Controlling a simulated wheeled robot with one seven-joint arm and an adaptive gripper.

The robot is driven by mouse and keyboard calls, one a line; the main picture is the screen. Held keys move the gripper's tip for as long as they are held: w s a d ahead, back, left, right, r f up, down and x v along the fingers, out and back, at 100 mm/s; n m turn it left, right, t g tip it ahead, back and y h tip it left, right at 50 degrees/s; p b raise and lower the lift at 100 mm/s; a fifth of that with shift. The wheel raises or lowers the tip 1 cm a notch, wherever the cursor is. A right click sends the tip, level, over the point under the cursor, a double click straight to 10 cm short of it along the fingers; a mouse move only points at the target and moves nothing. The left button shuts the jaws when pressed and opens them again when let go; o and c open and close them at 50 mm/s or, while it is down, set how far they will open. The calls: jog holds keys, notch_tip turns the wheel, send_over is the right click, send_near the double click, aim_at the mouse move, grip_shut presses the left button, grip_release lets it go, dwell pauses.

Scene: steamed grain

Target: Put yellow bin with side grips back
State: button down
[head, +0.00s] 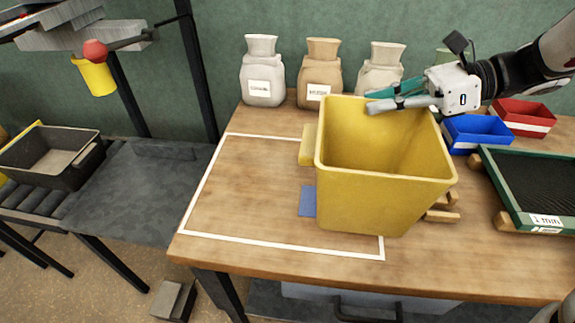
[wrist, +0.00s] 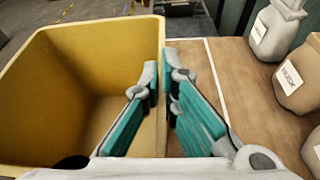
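The yellow bin (head: 385,190) stands upright and open-topped at the middle of the wooden table, with a yellow side grip (head: 307,145) on its left. It looks empty. In the wrist view the bin (wrist: 95,60) fills the left side. My gripper (head: 385,100) comes from the right to the far wall's rim. In the wrist view my gripper (wrist: 162,72) has one finger inside the wall and one outside, closed on it. The bin covers the right part of a white taped outline (head: 270,242). I cannot tell whether its base touches the table.
Three labelled sacks (head: 263,72) stand behind the bin. A blue bin (head: 478,135), a red bin (head: 525,118) and a green-framed tray (head: 535,185) are at the right. A blue patch (head: 307,202) shows beside the bin. The table inside the outline's left part is clear. A black crate (head: 50,155) stands on rollers at left.

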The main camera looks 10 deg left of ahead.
jog(key=w+a+f+b, duration=0.1)
jog(key=w+a+f, duration=0.1)
jog(key=a, duration=0.5)
jog(key=w+a+f+b, duration=0.2)
jog(key=a+f, duration=0.1)
jog(key=a, duration=0.5)
jog(key=shift+w+b, duration=0.2)
jog(key=shift+b, duration=0.1)
jog(key=shift+f, duration=0.15)
jog(key=c, duration=1.8)
grip_release()
jog(key=p+v, duration=0.2)
jog(key=v, duration=1)
jog(key=shift+p, duration=0.3)
